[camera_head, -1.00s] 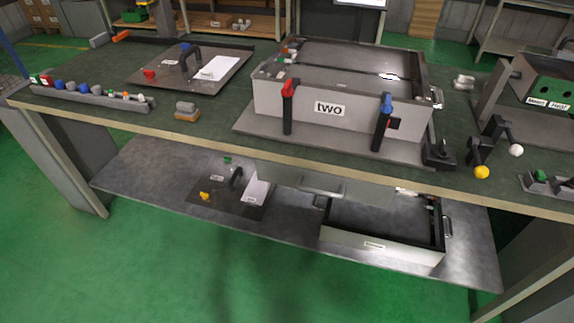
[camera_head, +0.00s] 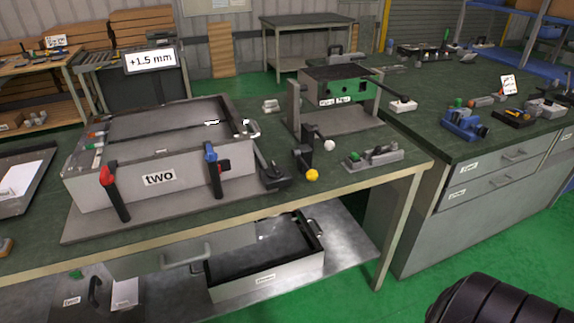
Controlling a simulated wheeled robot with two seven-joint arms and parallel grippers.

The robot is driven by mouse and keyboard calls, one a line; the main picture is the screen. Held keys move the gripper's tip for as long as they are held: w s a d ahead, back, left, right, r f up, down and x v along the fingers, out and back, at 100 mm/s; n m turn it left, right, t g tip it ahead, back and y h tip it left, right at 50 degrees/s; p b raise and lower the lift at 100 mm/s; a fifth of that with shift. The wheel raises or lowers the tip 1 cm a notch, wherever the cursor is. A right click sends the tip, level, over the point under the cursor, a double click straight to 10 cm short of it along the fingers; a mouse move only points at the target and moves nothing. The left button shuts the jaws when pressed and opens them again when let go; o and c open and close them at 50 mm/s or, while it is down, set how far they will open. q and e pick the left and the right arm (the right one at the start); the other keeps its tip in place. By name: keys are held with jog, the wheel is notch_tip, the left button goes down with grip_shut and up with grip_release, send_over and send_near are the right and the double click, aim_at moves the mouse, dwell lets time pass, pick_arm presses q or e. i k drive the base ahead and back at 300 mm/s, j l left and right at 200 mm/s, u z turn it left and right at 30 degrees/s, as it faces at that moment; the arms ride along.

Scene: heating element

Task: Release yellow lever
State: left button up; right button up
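The lever with the yellow ball knob (camera_head: 312,175) stands near the front right edge of the green-topped table, to the right of the box labelled "two". Its dark bracket (camera_head: 304,150) also carries a white ball knob (camera_head: 329,145). A black arm part of mine shows at the lower right, but neither gripper is in view. Nothing of mine touches the yellow knob.
The box labelled "two" (camera_head: 160,178) has a red-topped handle (camera_head: 115,193) and a blue-topped handle (camera_head: 213,171). A grey-green box on a stand (camera_head: 338,87) is behind the lever. A small fixture (camera_head: 374,157) lies to its right. A drawer cabinet (camera_head: 480,190) stands further right.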

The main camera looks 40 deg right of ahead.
aim_at(311, 175)
jog(key=j+z, duration=0.15)
jog(key=z, duration=0.2)
jog(key=j+z, duration=0.15)
jog(key=z, duration=0.15)
jog(key=j+z, duration=0.2)
jog(key=z, duration=0.15)
jog(key=i, duration=0.05)
